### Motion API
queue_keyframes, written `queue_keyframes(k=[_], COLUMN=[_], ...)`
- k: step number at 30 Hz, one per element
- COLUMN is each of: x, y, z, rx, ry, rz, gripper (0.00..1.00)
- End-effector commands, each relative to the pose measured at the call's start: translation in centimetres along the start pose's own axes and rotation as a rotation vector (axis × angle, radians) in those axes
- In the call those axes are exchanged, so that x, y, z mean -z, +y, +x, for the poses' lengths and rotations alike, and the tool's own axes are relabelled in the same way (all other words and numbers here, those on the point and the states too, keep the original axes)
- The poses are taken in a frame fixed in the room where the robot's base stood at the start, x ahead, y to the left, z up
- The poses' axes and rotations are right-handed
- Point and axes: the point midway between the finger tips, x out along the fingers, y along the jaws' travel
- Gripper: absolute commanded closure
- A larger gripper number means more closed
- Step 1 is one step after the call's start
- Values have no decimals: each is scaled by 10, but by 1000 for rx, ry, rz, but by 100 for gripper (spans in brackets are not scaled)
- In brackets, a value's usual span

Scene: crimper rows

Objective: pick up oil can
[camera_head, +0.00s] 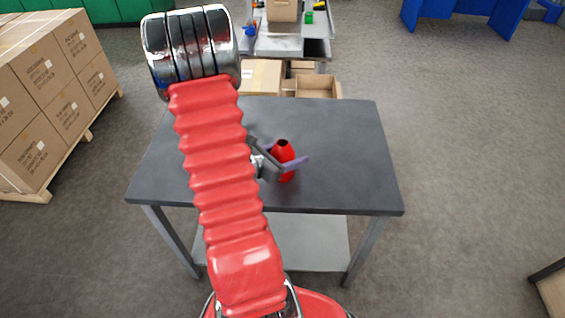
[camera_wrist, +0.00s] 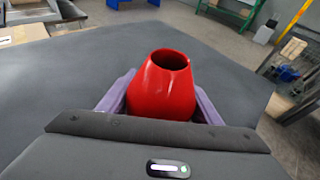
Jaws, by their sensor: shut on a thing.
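The oil can (camera_head: 283,152) is a red, tapered vessel with a round dark opening at its top. It stands about upright at the dark table (camera_head: 340,140), right of my arm in the head view. In the wrist view the oil can (camera_wrist: 162,88) fills the middle, between the purple fingers. My gripper (camera_head: 286,162) is shut on it, with one finger on each side. The can's lower part is hidden behind the gripper body in the wrist view. I cannot tell whether its base touches the tabletop.
The rest of the tabletop is bare. Stacked cardboard boxes (camera_head: 50,95) on a pallet stand at the left. Open cartons (camera_head: 312,86) sit behind the table, below a grey workbench (camera_head: 280,45). Blue stands (camera_head: 465,12) are at the back right.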

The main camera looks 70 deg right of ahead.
Motion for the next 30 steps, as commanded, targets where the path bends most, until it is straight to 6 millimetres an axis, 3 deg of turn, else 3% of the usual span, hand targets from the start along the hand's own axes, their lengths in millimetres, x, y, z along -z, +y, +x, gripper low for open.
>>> queue_keyframes(k=[10,30], x=[0,-7], y=[0,0], z=[0,-2], rx=[0,-1], ry=[0,-1], rz=[0,1], gripper=[71,71])
